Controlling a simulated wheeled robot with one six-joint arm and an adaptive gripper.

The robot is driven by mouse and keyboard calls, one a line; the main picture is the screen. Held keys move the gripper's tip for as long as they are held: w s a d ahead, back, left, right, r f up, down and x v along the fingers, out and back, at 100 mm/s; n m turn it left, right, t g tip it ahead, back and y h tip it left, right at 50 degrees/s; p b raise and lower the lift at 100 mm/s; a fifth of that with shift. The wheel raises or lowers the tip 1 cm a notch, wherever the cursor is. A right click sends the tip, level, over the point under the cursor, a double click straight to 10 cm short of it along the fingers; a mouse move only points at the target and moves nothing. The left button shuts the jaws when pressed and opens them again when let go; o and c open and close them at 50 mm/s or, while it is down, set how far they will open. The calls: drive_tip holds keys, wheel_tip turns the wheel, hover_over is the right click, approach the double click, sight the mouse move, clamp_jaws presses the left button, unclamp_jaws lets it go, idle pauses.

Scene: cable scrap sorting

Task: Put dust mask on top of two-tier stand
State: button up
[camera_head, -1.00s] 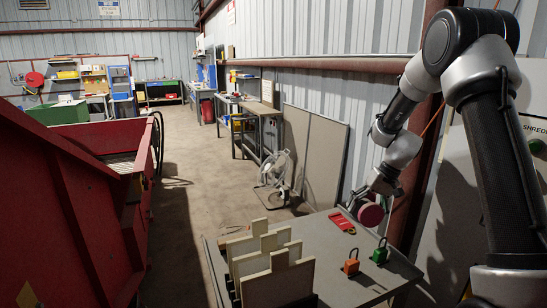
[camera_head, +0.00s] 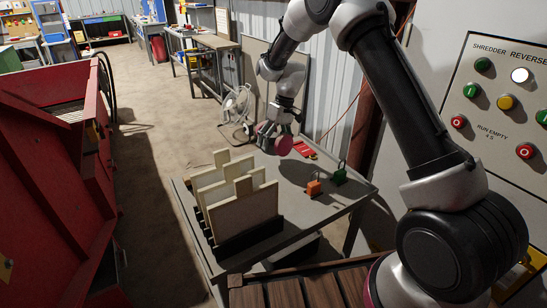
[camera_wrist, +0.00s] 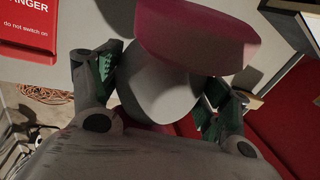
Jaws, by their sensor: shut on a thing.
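The dust mask is grey with pink round filters. Its grey body (camera_wrist: 160,82) fills the middle of the wrist view, and a pink filter (camera_head: 283,145) shows in the head view. My gripper (camera_head: 271,129) is shut on the mask and holds it above the far part of the grey table. In the wrist view, the green-padded fingers of my gripper (camera_wrist: 160,88) flank the grey body. I cannot make out a two-tier stand with certainty in either view.
Upright cream boards in a black rack (camera_head: 245,238) stand on the left of the grey table (camera_head: 300,202). Orange (camera_head: 314,187) and green (camera_head: 340,177) padlocks and a red tag (camera_head: 304,149) lie to the right. A red machine (camera_head: 50,200) stands left, beyond open floor.

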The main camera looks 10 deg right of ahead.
sight(273, 162)
drive_tip(key=shift+f, duration=2.7)
drive_tip(key=shift+s+f, duration=0.1)
drive_tip(key=shift+s+f, duration=0.1)
drive_tip(key=shift+f, duration=0.35)
drive_tip(key=c, duration=0.6)
drive_tip(key=shift+o, duration=0.3)
drive_tip(key=shift+f, duration=0.1)
drive_tip(key=o, duration=1.5)
drive_tip(key=shift+f, duration=0.1)
drive_tip(key=shift+o, duration=0.9)
drive_tip(key=shift+f, duration=0.1)
drive_tip(key=v, duration=1.4)
drive_tip(key=shift+a, duration=0.1)
